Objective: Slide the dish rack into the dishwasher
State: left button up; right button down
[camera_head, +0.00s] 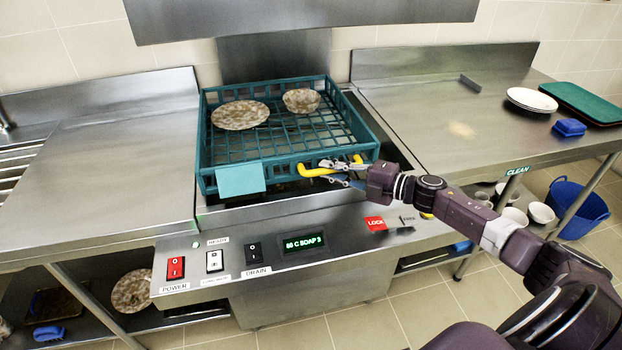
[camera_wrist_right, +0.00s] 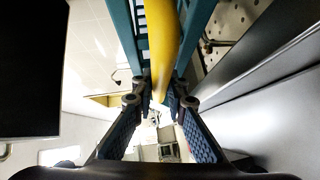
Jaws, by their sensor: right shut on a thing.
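The teal dish rack (camera_head: 290,155) sits on the dishwasher's bed in the head view, under the raised hood. A speckled plate (camera_head: 240,115) and a speckled bowl (camera_head: 301,101) lie in it. A yellow handle (camera_head: 312,172) is on its front side. My right gripper (camera_head: 341,172) is shut on this handle at the rack's front right. In the right wrist view the yellow handle (camera_wrist_right: 163,50) runs down between the fingers of the right gripper (camera_wrist_right: 160,98). The dishwasher (camera_head: 345,245) has its control panel at the front. My left gripper is not in view.
A blue bin (camera_head: 578,205) stands on the floor at right.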

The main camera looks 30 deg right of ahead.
jog(key=d, duration=0.2)
jog(key=s+d+b, duration=0.1)
jog(key=d, duration=0.3)
jog(key=shift+s+f+b, duration=0.1)
jog(key=shift+s+b, duration=0.3)
jog(key=c, duration=1.9)
grip_release()
jog(key=v, duration=1.2)
